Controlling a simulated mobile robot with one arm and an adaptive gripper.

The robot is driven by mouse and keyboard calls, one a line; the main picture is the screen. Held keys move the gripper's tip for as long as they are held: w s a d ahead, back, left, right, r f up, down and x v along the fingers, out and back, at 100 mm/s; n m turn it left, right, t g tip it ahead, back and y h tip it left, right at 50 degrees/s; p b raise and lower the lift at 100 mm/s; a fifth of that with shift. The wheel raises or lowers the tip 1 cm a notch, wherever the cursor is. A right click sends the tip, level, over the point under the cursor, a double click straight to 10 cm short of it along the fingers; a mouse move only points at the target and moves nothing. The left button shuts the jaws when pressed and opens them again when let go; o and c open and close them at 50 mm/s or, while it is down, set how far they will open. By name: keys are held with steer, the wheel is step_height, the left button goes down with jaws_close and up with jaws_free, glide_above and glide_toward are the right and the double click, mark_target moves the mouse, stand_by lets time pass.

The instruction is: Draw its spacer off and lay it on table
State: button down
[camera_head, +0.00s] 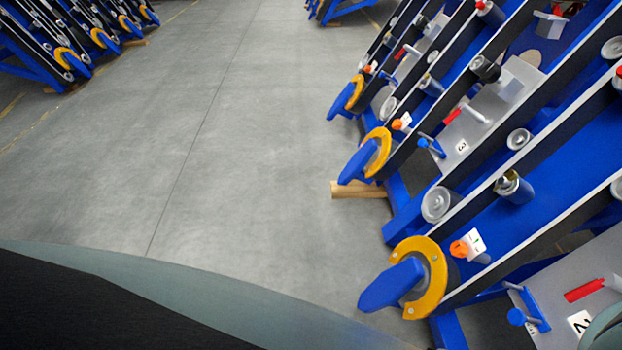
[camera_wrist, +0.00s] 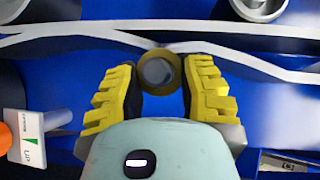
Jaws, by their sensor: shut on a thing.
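In the wrist view, an olive-brown ring (camera_wrist: 159,53), which looks like the spacer, sits between the tips of my gripper (camera_wrist: 160,77). The two yellow fingers are shut on it from left and right. A grey round end (camera_wrist: 158,71) shows in the ring's middle; I cannot tell whether the ring is still seated around a pin. My gripper's fingers do not show in the head view. No table is recognisable in either view.
In the wrist view, a white card (camera_wrist: 28,139) marked UP stands left, beside an orange part. Pale rails (camera_wrist: 90,27) cross above. In the head view, blue chassis rows with yellow hooks (camera_head: 434,285) fill the right; grey floor (camera_head: 260,150) lies open.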

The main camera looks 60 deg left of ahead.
steer(key=s+a+r+p, duration=0.3)
steer(key=s, duration=0.1)
steer(key=shift+s+p, duration=0.15)
steer(key=shift+p, duration=0.2)
stand_by(0.7)
steer(key=shift+r, duration=0.15)
